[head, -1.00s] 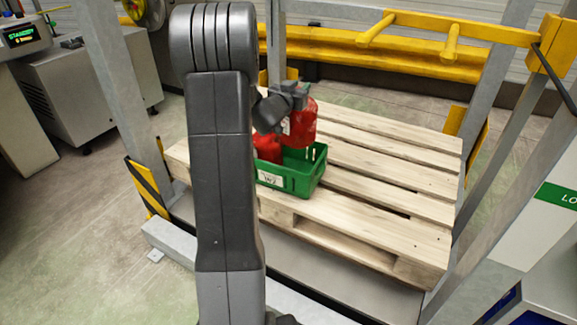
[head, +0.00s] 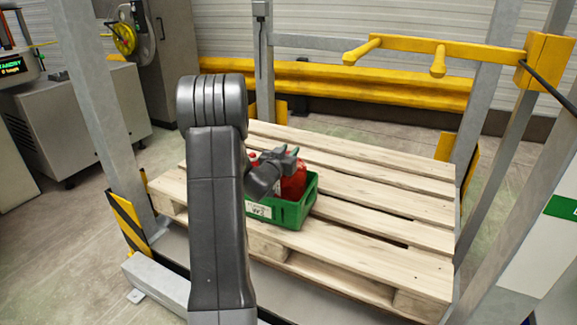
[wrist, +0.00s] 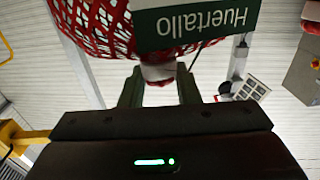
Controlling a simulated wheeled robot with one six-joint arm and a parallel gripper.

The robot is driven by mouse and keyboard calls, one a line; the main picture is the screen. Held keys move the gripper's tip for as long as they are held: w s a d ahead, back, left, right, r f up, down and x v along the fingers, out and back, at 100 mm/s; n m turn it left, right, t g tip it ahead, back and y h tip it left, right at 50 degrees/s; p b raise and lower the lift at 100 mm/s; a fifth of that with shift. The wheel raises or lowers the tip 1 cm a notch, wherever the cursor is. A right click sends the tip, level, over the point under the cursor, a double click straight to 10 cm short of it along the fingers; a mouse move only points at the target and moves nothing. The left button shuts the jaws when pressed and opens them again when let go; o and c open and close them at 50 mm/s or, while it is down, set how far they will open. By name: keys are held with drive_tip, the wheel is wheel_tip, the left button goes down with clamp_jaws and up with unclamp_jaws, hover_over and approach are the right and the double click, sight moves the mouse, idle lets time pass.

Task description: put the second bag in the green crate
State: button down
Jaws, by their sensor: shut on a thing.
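The green crate (head: 293,216) sits on the pallet, partly hidden by my arm. A red net bag (head: 296,183) is down inside the crate's right part; whether it rests on the crate floor is hidden. My gripper (head: 287,153) is just above it, shut on its gathered neck. In the wrist view the red net of this bag (wrist: 90,30) hangs beyond my fingers (wrist: 158,85), with a green "Huertallo" label (wrist: 195,22). More red (head: 253,156) shows at the crate's left, mostly hidden behind my arm; it seems to be another bag.
The wooden pallet (head: 385,205) is bare to the right of the crate and behind it. Grey posts (head: 95,110) stand at both sides of the pallet. A yellow bar with pegs (head: 437,50) crosses at upper right. A yellow rail (head: 330,84) runs along the back.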

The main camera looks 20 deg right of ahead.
drive_tip(key=shift+f+b, duration=0.65)
drive_tip(key=shift+f, duration=1.2)
drive_tip(key=shift+f, duration=0.15)
drive_tip(key=c, duration=1.1)
unclamp_jaws()
drive_tip(key=shift+r, duration=0.3)
drive_tip(key=p+v, duration=0.2)
drive_tip(key=v, duration=1)
drive_tip(key=shift+f+p, duration=0.1)
drive_tip(key=shift+p, duration=0.25)
